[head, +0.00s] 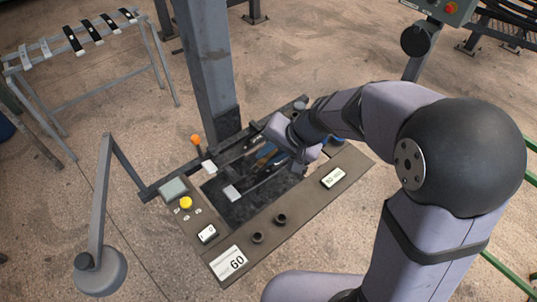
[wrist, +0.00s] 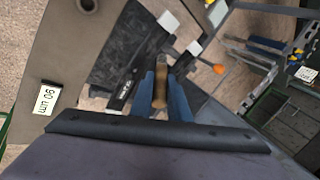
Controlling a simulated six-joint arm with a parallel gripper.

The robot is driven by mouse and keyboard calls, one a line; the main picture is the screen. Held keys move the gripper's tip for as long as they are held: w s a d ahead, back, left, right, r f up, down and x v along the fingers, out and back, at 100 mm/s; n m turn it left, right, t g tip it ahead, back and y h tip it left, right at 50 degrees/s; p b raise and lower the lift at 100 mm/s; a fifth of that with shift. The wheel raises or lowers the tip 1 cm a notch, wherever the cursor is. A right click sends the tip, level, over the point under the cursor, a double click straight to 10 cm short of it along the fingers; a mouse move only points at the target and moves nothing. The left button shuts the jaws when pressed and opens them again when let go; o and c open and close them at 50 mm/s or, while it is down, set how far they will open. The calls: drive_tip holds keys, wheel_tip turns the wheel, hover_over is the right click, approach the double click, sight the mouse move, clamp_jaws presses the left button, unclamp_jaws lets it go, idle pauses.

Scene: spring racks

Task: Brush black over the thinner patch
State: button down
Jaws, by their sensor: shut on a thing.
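My gripper (wrist: 160,98) is shut on a wooden-handled brush (wrist: 160,88), held between its blue fingers in the wrist view. The brush's tip points away from me, over the work panel; I cannot tell whether it touches anything. In the head view my gripper (head: 268,156) is above the black recessed bed (head: 237,210) of the panel. A dark strip with small white lettering (wrist: 122,91) lies beside the brush in the wrist view. I cannot make out a thinner patch; my wrist and fingers hide part of the bed.
The panel (head: 250,242) carries labels reading 60, 0 and 90 µm, a yellow button (head: 186,202) and black knobs. An orange-topped post (head: 196,140) and a grey column (head: 205,70) stand behind. A lamp-like arm (head: 100,220) is at left. A rack (head: 75,45) holds several strips.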

drive_tip(key=shift+w+d+b+x, duration=0.15)
drive_tip(key=shift+b+x, duration=0.3)
drive_tip(key=shift+x, duration=0.9)
drive_tip(key=shift+w+d+b+x, duration=0.15)
drive_tip(key=shift+b+x, duration=0.25)
drive_tip(key=shift+x, duration=0.9)
drive_tip(key=shift+w+d+b+x, duration=0.15)
drive_tip(key=shift+b+x, duration=0.3)
drive_tip(key=shift+x, duration=0.9)
drive_tip(key=shift+s+a+f, duration=0.2)
drive_tip(key=shift+s+a, duration=0.3)
drive_tip(key=shift+s, duration=0.05)
drive_tip(key=shift+f+b, duration=0.25)
drive_tip(key=shift+b, duration=0.15)
drive_tip(key=shift+s+d+r, duration=0.1)
drive_tip(key=shift+s+d, duration=0.05)
drive_tip(key=shift+d, duration=0.1)
drive_tip(key=p+v, duration=0.1)
drive_tip(key=v, duration=0.2)
drive_tip(key=a+p+v, duration=0.1)
drive_tip(key=p+v, duration=0.1)
drive_tip(key=v, duration=0.1)
drive_tip(key=r+p+v, duration=0.1)
drive_tip(key=p+v, duration=0.1)
drive_tip(key=shift+s+a+r, duration=0.2)
drive_tip(key=shift+s+r, duration=0.05)
drive_tip(key=shift+r, duration=0.05)
drive_tip(key=shift+f, duration=0.15)
